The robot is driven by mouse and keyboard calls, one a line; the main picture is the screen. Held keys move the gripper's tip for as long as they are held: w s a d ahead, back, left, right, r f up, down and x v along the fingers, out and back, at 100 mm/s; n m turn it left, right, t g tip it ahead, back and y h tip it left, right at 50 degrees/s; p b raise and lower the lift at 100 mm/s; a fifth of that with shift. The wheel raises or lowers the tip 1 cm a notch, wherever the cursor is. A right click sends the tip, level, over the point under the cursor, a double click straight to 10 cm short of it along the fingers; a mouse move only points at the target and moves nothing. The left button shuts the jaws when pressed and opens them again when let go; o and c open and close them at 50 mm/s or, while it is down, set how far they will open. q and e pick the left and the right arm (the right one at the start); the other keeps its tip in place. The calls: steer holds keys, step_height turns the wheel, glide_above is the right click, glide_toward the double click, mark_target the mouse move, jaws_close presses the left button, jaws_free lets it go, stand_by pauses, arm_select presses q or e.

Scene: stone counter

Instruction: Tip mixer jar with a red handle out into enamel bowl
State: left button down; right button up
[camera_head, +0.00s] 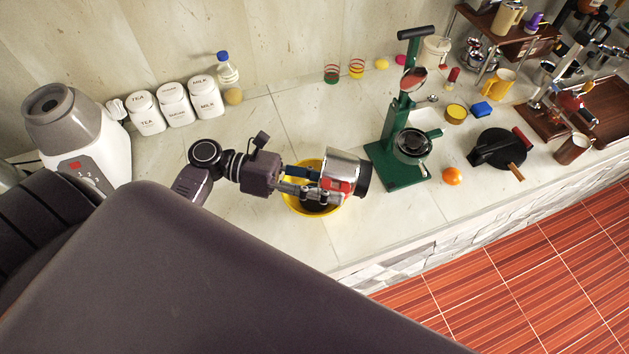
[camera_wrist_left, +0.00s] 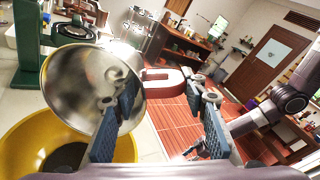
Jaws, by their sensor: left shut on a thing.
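The mixer jar (camera_head: 343,167) is a shiny metal vessel with a red handle (camera_head: 337,186). It is tilted well over above the yellow enamel bowl (camera_head: 289,203), which stands on the counter. My left gripper (camera_head: 317,192) is shut on the red handle. The left wrist view shows the jar's round metal mouth (camera_wrist_left: 75,85) beside the left finger, over the yellow bowl (camera_wrist_left: 25,140). Something dark lies in the bowl (camera_wrist_left: 68,157); I cannot tell whether any is still in the jar. A dark arm, apparently my right one, shows at the right; its gripper is unclear.
A green press (camera_head: 402,170) stands right of the jar. A white mixer base (camera_head: 85,140), white canisters (camera_head: 174,103) and a blue-capped bottle (camera_head: 228,75) are left and behind. An orange (camera_head: 452,176) and a black pan-like item (camera_head: 496,147) lie further right. The counter's front strip is clear.

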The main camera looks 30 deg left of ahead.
mark_target(346, 191)
arm_select(q)
steer(key=d+y+p, duration=0.1)
steer(key=p, duration=0.1)
steer(key=w+d+g+y+p, duration=0.1)
steer(key=d+p, duration=0.1)
steer(key=shift+d+f+y, duration=0.1)
steer(key=shift+f+y, duration=0.1)
steer(key=shift+y, duration=0.1)
steer(key=shift+w+d+f+g+y, duration=0.65)
steer(key=shift+w+d+g+y, duration=0.65)
steer(key=shift+d+y, duration=2.9)
steer(key=shift+w+d+f+g+y, duration=0.1)
steer(key=shift+d+f+g+y, duration=0.2)
steer(key=shift+f+y, duration=0.8)
steer(key=shift+w+d+f+g+y, duration=0.15)
steer(key=shift+d+f+g+y, duration=0.3)
steer(key=shift+f, duration=1.2)
steer(key=shift+w+d+f+g+y, duration=0.1)
steer(key=shift+d+f+y, duration=0.05)
steer(key=shift+f+y, duration=1)
steer(key=shift+f, duration=0.2)
steer(key=shift+b, duration=0.3)
